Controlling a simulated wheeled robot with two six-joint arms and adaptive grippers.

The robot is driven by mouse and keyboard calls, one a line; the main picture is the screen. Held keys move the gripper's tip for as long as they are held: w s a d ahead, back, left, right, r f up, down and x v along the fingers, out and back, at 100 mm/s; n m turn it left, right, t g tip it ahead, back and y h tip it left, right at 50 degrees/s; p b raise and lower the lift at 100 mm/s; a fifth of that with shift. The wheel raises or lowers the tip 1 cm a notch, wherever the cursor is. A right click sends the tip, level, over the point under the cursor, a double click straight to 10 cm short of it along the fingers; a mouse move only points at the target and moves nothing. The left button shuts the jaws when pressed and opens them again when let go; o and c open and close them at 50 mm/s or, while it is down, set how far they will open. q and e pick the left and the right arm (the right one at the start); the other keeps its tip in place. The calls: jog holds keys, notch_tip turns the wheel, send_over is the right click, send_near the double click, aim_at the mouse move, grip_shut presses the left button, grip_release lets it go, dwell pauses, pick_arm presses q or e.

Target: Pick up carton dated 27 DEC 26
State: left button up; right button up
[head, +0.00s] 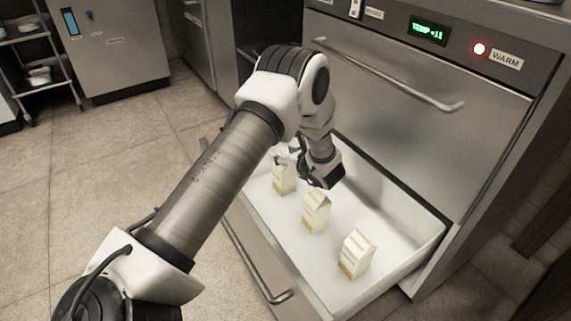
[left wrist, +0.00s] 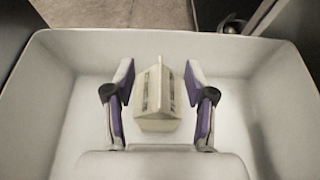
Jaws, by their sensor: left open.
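Three cream cartons with gabled tops stand in the open white drawer: a far one (head: 284,181), a middle one (head: 316,212) and a near one (head: 356,254). Dark print shows on them, but I cannot read any date. My left gripper (head: 285,157) is at the far carton, partly hidden by my own wrist. In the left wrist view, its open fingers (left wrist: 160,78) stand on either side of one carton (left wrist: 157,100), with a gap on both sides. My right gripper is not in view.
The drawer's white inside (head: 405,222) has walls around the cartons, and a front handle (head: 262,275). Above it is a closed steel drawer (head: 400,120) with a bar handle. A wire shelf (head: 38,62) stands far left. The tiled floor at left is clear.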

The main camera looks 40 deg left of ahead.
pick_arm(q)
jog(key=shift+x, duration=0.8)
jog(key=shift+r, duration=0.1)
grip_shut()
jog(key=shift+s+d, duration=0.1)
jog(key=shift+s, duration=0.15)
jog(key=shift+r, duration=0.1)
